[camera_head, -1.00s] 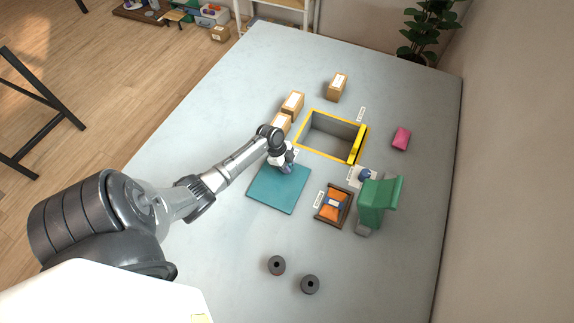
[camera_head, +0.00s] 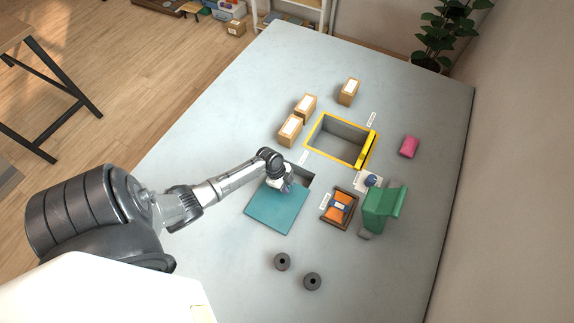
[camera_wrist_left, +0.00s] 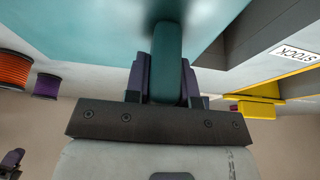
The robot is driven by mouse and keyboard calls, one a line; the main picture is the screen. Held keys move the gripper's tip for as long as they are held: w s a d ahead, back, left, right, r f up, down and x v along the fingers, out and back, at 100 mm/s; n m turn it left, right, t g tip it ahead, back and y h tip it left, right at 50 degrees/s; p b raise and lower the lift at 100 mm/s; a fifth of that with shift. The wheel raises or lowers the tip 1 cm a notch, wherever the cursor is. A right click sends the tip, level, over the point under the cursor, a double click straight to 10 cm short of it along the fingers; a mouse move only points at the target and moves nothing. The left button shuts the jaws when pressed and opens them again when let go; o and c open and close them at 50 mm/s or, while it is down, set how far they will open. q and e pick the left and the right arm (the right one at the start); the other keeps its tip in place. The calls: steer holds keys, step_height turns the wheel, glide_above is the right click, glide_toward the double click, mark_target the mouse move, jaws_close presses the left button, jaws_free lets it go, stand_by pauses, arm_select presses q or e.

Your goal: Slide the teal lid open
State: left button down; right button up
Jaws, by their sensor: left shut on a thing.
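The flat teal lid (camera_head: 274,211) lies on the pale table, left of the middle. A grey-walled opening (camera_head: 302,174) shows past its far edge, so the lid covers it only in part. My left gripper (camera_head: 286,186) is at the lid's far edge. In the left wrist view the fingers (camera_wrist_left: 166,82) are shut around the lid's upright teal handle (camera_wrist_left: 167,50), and the opening (camera_wrist_left: 262,45) shows to the right.
A yellow-rimmed bin (camera_head: 316,124) and several cardboard boxes (camera_head: 290,130) stand farther back. An orange item in a brown tray (camera_head: 326,218) and a green object (camera_head: 384,207) are to the right. Two dark cylinders (camera_head: 282,262) stand in front.

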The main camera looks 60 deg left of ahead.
mark_target(279, 211)
arm_select(q)
steer(key=s+d+p, duration=0.1)
steer(key=s, duration=0.1)
steer(key=s+d+p, duration=0.1)
steer(key=s, duration=0.1)
steer(key=s+d+p, duration=0.1)
steer(key=s+d, duration=0.1)
steer(key=s, duration=0.1)
steer(key=shift+d+r, duration=0.1)
steer(key=shift+s+d+p, duration=0.25)
steer(key=shift+s+p, duration=0.1)
steer(key=c, duration=1)
jaws_free()
steer(key=shift+o, duration=0.2)
steer(key=p+v, duration=0.3)
steer(key=v, duration=1)
steer(key=shift+r, duration=0.3)
